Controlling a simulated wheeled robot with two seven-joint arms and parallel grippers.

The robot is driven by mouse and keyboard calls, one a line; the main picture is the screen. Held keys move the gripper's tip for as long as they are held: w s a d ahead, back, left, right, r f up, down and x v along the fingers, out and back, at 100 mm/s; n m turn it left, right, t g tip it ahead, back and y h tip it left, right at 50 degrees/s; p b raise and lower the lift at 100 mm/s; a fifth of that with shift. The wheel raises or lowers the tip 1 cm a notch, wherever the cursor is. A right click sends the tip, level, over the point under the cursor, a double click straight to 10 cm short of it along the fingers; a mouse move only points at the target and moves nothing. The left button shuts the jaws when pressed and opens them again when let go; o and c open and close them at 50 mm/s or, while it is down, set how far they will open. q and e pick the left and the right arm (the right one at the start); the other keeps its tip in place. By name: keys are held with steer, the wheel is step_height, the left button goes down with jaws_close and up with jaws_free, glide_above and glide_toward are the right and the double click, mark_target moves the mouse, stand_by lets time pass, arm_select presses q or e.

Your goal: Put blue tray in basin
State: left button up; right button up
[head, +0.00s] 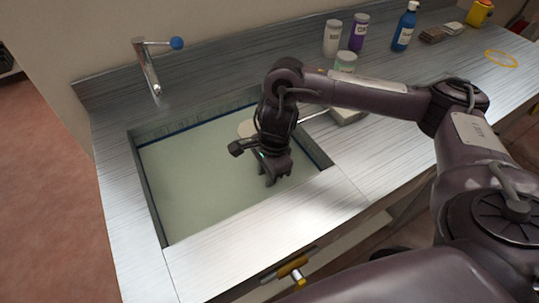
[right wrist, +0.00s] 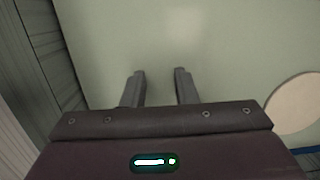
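The basin (head: 156,218) is sunk in the metal counter, with a pale green surface (head: 195,180) inside it. A thin blue edge (head: 185,130) runs along the basin's back and right sides, and a bit of blue shows in the right wrist view (right wrist: 311,150). I see no separate blue tray; I cannot tell whether this edge belongs to it. My right gripper (head: 276,180) points down over the basin's right part. In the right wrist view its two fingers (right wrist: 160,76) are apart with nothing between them. My left gripper is out of view.
A pale round disc (head: 246,128) lies at the basin's back, partly behind my arm. A tap (head: 148,70) stands at the back left. White (head: 332,38), purple (head: 359,32) and blue (head: 404,27) bottles and a jar (head: 345,62) stand behind my right arm.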

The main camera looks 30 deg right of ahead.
step_height(320, 180, up, 8)
steer(key=d+p, duration=0.1)
steer(key=p, duration=0.1)
steer(key=shift+r, duration=0.15)
steer(key=shift+d, duration=0.1)
